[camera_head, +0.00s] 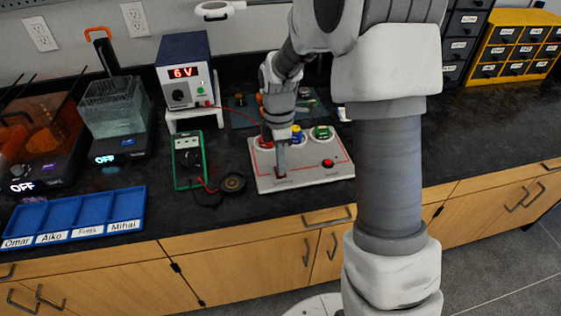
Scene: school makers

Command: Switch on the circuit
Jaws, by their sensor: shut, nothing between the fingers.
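The circuit board (316,173) is a light grey panel on the black counter, with a red line drawn on it. A red part (266,139), a blue and yellow part (297,135) and a green part (321,133) sit along its back. A round red piece (328,163) is at its right front. My gripper (281,174) is shut and empty, pointing down at the board's left front. A dark switch-like piece is at its fingertips, mostly hidden by them; I cannot tell whether they touch or what position it is in.
A power supply (186,75) reading 6 V stands behind left on a white stand. A green multimeter (188,160) and a round dark piece (232,182) lie left of the board. A blue labelled tray (75,214) is at the front left. The counter right of the board is clear.

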